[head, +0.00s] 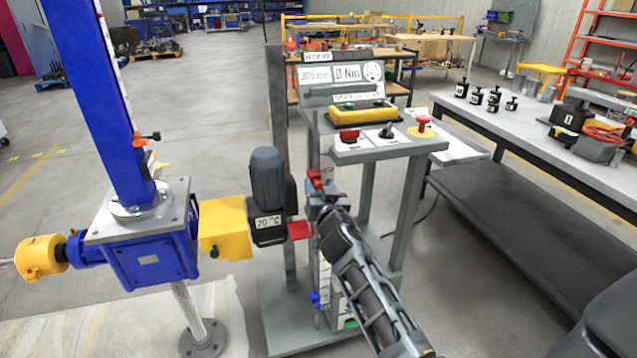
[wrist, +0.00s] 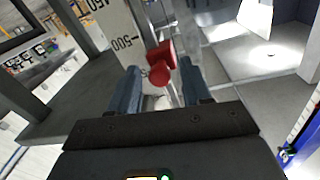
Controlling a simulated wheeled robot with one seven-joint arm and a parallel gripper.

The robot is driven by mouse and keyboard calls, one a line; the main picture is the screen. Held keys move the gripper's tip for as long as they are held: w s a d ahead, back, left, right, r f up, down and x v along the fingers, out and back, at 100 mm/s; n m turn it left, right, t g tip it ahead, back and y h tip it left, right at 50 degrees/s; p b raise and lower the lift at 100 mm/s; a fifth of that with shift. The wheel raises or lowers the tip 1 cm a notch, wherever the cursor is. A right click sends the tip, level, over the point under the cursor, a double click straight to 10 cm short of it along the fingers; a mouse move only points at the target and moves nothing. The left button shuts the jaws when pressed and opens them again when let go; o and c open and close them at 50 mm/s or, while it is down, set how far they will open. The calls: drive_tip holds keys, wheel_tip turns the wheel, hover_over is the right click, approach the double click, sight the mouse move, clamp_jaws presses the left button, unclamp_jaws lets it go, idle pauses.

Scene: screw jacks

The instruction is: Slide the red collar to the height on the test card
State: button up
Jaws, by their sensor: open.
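The red collar (head: 316,180) sits on a thin upright rod beside a white scale on the grey stand. In the wrist view the red collar (wrist: 161,62), with a round red knob facing me, shows between my fingertips. The white scale (wrist: 124,38) behind it carries the marks 450 and 500. My gripper (wrist: 160,80) is open, one blue-grey finger on each side of the knob; I cannot tell whether either touches it. In the head view my gripper (head: 322,198) is just below the collar. I cannot single out the test card; a panel (head: 345,78) reads about 305 mm and 0 Nm.
A blue screw jack (head: 150,250) with a yellow coupling (head: 223,227) and dark motor (head: 268,185) stands left. A blue collar (head: 317,300) is lower on the stand. A shelf with buttons (head: 388,142) juts out right of my gripper. A workbench (head: 540,140) stands right.

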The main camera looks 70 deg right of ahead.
drive_tip(key=shift+w+d, duration=0.35)
drive_tip(key=shift+d, duration=0.15)
clamp_jaws()
drive_tip(key=shift+s, duration=0.1)
